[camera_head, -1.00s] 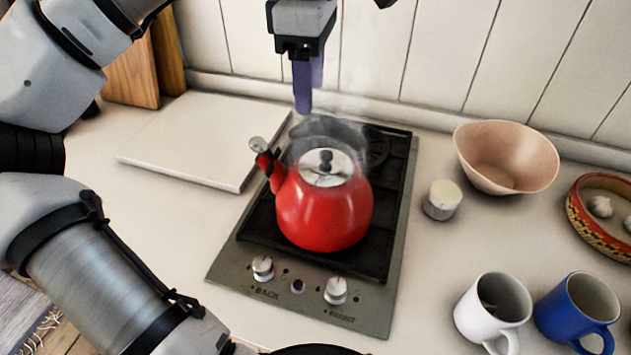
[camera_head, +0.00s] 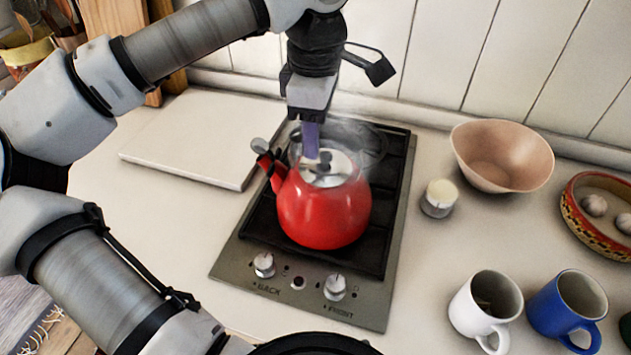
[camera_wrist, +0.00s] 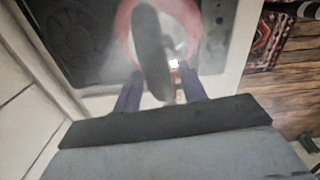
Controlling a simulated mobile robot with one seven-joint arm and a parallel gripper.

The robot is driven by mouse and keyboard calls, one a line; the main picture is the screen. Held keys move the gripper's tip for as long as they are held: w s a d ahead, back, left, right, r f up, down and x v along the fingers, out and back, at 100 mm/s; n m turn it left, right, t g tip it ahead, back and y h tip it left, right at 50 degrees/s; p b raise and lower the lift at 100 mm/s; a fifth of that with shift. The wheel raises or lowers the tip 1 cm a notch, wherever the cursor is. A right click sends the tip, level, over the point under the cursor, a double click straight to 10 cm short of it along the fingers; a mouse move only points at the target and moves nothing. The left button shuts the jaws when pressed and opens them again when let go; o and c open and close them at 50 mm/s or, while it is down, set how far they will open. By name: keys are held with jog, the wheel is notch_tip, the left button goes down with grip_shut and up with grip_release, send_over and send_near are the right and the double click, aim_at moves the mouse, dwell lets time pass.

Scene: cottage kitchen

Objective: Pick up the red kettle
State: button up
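The red kettle (camera_head: 325,212) stands upright on the hob, with a pale lid, a dark knob and a spout pointing left. Its dark handle arches over the lid and is blurred by steam in the head view. My gripper (camera_head: 311,148) is above the kettle, pointing down, with its purple fingers at the handle. In the wrist view the dark handle (camera_wrist: 150,45) runs between the two spread fingers of my gripper (camera_wrist: 161,88). The gripper looks open around it; whether a finger touches the handle is unclear. The red body (camera_wrist: 125,22) shows below.
The hob (camera_head: 235,262) has knobs at its front. A white board (camera_head: 190,140) lies to the left. A small white-topped jar (camera_head: 439,198), a pink bowl (camera_head: 503,155), a patterned bowl (camera_head: 585,232), a white mug (camera_head: 470,315) and a blue mug (camera_head: 550,310) stand to the right.

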grip_shut()
jog(key=shift+r, duration=0.1)
dwell(1.1)
